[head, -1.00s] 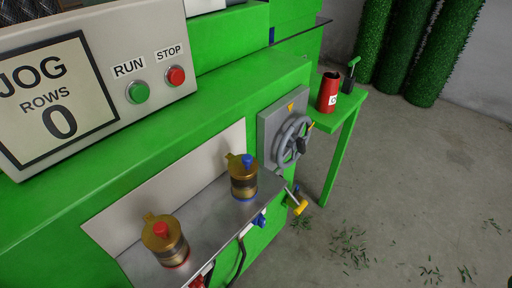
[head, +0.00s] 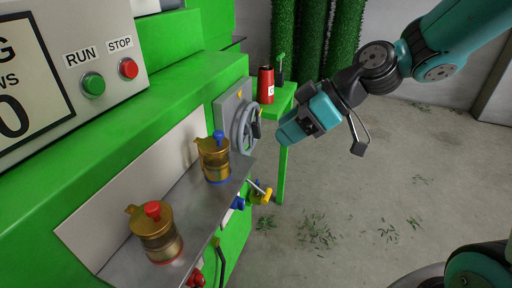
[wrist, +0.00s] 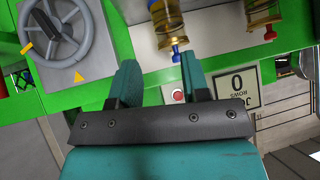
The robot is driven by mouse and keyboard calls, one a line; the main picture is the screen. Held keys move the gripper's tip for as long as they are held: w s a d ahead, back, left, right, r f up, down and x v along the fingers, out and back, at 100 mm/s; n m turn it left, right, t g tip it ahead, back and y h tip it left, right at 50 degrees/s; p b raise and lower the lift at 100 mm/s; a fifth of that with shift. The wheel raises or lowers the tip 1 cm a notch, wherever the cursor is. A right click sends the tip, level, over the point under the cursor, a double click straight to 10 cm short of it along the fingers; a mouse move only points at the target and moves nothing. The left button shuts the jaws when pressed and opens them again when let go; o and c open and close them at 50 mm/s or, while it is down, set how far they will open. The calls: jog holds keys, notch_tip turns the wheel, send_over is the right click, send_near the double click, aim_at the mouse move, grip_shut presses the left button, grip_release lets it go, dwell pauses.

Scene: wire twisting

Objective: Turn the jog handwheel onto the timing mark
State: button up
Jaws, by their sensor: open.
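The grey jog handwheel (head: 245,128) is mounted on a grey plate (head: 222,112) at the right end of the green machine. A dark knob sits on its rim, on the right in the head view. A yellow triangular mark (head: 239,95) is on the plate above the wheel. In the wrist view the handwheel (wrist: 57,30) is at the upper left and the yellow mark (wrist: 79,76) is below it. My gripper (head: 285,134) is in the air to the right of the wheel in the head view, apart from it. In the wrist view my gripper (wrist: 160,75) is open and empty.
Two brass oil cups (head: 214,160) (head: 160,240) stand on a metal shelf left of the wheel. A yellow-handled valve (head: 263,193) is below. A small green table (head: 283,105) carries a red can (head: 265,83). Green RUN and red STOP buttons (head: 128,68) are at upper left.

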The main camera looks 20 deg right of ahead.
aim_at(260, 131)
jog(key=w+d+f+n+t+y+b, duration=0.1)
jog(key=w+d+f+t+b, duration=0.1)
jog(key=w+d+f+t, duration=0.25)
jog(key=w+d+f+t+b, duration=0.2)
jog(key=w+d+f, duration=0.2)
jog(key=w+d, duration=0.3)
jog(key=x, duration=0.5)
jog(key=p+x, duration=0.1)
jog(key=x, duration=0.4)
jog(key=p+x, duration=0.1)
jog(key=x, duration=0.4)
jog(key=shift+f, duration=0.4)
grip_shut()
